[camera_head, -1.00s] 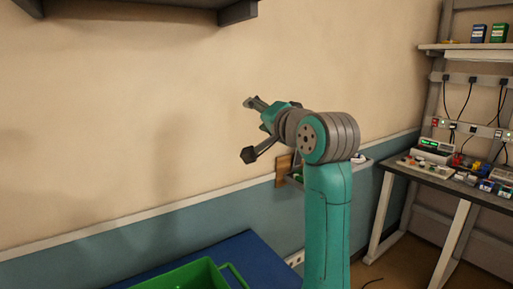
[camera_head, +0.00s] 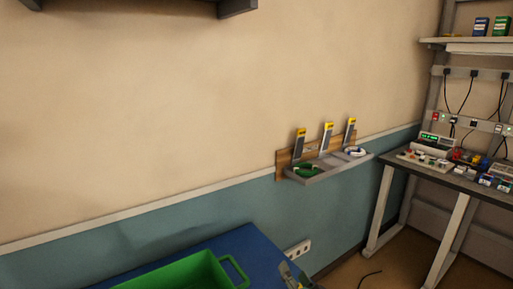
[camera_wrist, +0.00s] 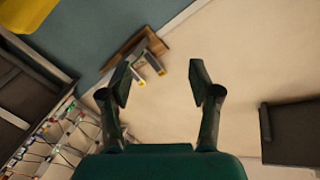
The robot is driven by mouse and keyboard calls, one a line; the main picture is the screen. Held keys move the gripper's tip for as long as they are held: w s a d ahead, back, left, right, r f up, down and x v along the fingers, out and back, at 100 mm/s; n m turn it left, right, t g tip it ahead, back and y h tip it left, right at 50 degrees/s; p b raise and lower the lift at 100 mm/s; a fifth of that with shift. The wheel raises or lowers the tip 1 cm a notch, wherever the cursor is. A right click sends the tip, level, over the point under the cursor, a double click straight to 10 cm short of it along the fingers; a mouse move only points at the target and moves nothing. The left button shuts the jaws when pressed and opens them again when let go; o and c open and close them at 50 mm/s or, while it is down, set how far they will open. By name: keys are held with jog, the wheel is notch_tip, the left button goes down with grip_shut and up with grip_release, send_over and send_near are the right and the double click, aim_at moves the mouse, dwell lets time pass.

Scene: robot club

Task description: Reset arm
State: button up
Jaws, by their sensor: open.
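My gripper (camera_wrist: 161,84) shows in the wrist view with its two dark fingers spread apart and nothing between them. Beyond the fingers are the beige wall and a small wall rack (camera_wrist: 122,52). In the head view only a small piece of my arm's end shows at the bottom edge, beside the blue table; the rest of the arm is out of the picture.
A wall rack (camera_head: 318,173) holds three upright yellow-topped grey pieces, a green item and a white item. A green crate (camera_head: 190,272) stands on a blue table (camera_head: 262,262). A workbench (camera_head: 455,182) with electronics is at right. A dark shelf (camera_wrist: 292,131) is on the wall.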

jog(key=s+d+f+n+h, duration=0.1)
jog(key=s+d+f, duration=0.1)
jog(key=s+f, duration=0.45)
jog(key=s+d+f+h, duration=0.1)
jog(key=s+d+f, duration=0.15)
jog(key=s, duration=0.65)
jog(key=s+d+f+n, duration=0.1)
jog(key=s+d+f, duration=0.1)
jog(key=s+f, duration=0.5)
jog(key=s+d+r+n+h, duration=0.1)
jog(key=s+r, duration=0.1)
jog(key=s, duration=1.1)
jog(key=s+d+r+n+g, duration=0.1)
jog(key=s+r+n, duration=0.1)
jog(key=s, duration=1.1)
jog(key=shift+d+r+h, duration=0.15)
jog(key=shift+r+h, duration=0.25)
jog(key=shift+r, duration=0.15)
